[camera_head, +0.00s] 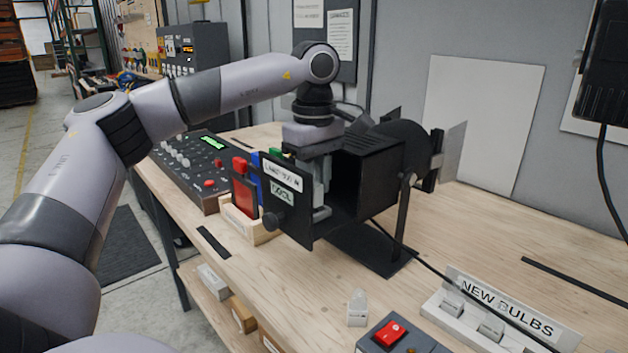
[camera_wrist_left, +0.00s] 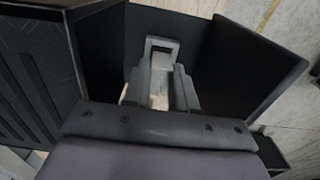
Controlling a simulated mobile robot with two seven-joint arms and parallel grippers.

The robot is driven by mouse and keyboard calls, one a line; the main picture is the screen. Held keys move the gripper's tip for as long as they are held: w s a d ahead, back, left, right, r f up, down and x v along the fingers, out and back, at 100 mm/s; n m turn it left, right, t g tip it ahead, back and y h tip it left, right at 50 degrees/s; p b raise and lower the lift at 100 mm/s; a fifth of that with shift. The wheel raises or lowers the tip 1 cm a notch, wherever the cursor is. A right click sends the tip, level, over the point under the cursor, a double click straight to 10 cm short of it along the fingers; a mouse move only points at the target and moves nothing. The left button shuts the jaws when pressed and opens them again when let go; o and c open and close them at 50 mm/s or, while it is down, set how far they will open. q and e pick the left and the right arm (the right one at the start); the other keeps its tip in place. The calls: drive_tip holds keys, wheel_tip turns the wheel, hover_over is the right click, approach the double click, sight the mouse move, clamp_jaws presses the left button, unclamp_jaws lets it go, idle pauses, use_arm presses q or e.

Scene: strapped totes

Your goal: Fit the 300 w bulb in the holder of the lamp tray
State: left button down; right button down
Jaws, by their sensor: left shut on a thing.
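My left gripper (camera_head: 322,190) reaches down behind this panel, in front of the housing's open side. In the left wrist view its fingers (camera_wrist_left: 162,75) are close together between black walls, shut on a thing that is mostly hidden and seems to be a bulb. A pale grey block (camera_wrist_left: 162,46) shows at the fingertips, perhaps part of the holder. No wattage mark is readable. My right gripper is not in view.
A pale bulb-like piece (camera_head: 357,308) stands alone on the bench. A "NEW BULBS" rack (camera_head: 507,308) is at the right, beside a box with a red switch (camera_head: 390,333). A control desk (camera_head: 197,168) stands behind the tray. A cable crosses the bench.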

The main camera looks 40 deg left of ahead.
use_arm(q)
drive_tip(key=shift+f, duration=0.2)
idle(0.5)
drive_tip(key=c, duration=0.8)
unclamp_jaws()
drive_tip(key=shift+f, duration=0.1)
wheel_tip(320, 180, up, 7)
drive_tip(key=shift+r, duration=0.2)
drive_tip(key=shift+d, duration=0.15)
